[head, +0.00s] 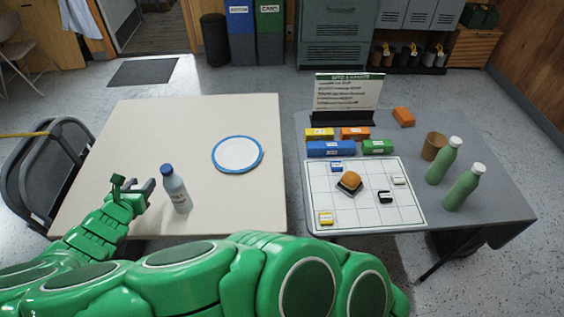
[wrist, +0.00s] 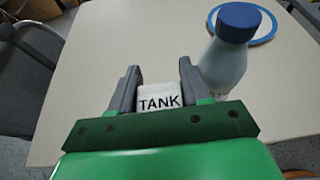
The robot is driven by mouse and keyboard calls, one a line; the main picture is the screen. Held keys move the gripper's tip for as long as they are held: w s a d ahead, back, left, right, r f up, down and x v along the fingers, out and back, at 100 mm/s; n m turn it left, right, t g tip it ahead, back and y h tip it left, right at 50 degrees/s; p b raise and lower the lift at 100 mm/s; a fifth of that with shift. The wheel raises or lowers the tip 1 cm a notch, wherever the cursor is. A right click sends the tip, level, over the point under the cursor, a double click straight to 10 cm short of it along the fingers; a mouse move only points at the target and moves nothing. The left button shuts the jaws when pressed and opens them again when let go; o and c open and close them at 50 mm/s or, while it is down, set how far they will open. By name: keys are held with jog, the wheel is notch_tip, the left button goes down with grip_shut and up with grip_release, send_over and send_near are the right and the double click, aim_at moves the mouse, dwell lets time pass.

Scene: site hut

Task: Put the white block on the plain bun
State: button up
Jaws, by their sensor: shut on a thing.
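My gripper (head: 146,190) is over the left part of the cream table, beside a bottle. In the wrist view my gripper (wrist: 158,85) is shut on a small white block (wrist: 158,96) marked TANK, which sits between the fingers. The held block is hard to make out in the head view. A brown rounded bun (head: 351,180) sits on a dark base on the gridded white board (head: 345,215) on the grey table, far to the right of my gripper. Another small whitish block (head: 398,180) lies on the same board.
A blue-capped bottle (head: 176,190) stands close to the right of my gripper. A blue-rimmed plate (head: 238,154) lies on the cream table. The board also has blue, black and yellow blocks. Green bottles (head: 464,188), a brown cup (head: 433,146) and a sign (head: 347,94) stand around it.

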notch_tip(320, 180, up, 11)
jog(key=w+d+m+g+h, duration=0.2)
jog(key=w+d+m+h, duration=0.1)
jog(key=d, duration=0.9)
jog(key=w+d+m+g+h, duration=0.1)
jog(key=w+d+m+h, duration=0.2)
jog(key=d, duration=1)
jog(key=w+d+m+g+h, duration=0.2)
jog(key=d+m+h, duration=0.2)
jog(key=d, duration=0.8)
jog(key=s+d+m+g+h, duration=0.2)
jog(key=s+d+m+g, duration=0.3)
jog(key=d, duration=0.8)
jog(key=s+d+m+g+h, duration=0.1)
jog(key=s+d+m+g, duration=0.25)
jog(key=s+d, duration=0.65)
send_over(351, 179)
jog(key=d, duration=0.3)
jog(key=shift+n, duration=0.45)
notch_tip(351, 179, down, 13)
jog(key=shift+s+r, duration=0.1)
jog(key=shift+w+d+f, duration=0.2)
jog(key=shift+w+f, duration=0.6)
jog(key=shift+f, duration=1.65)
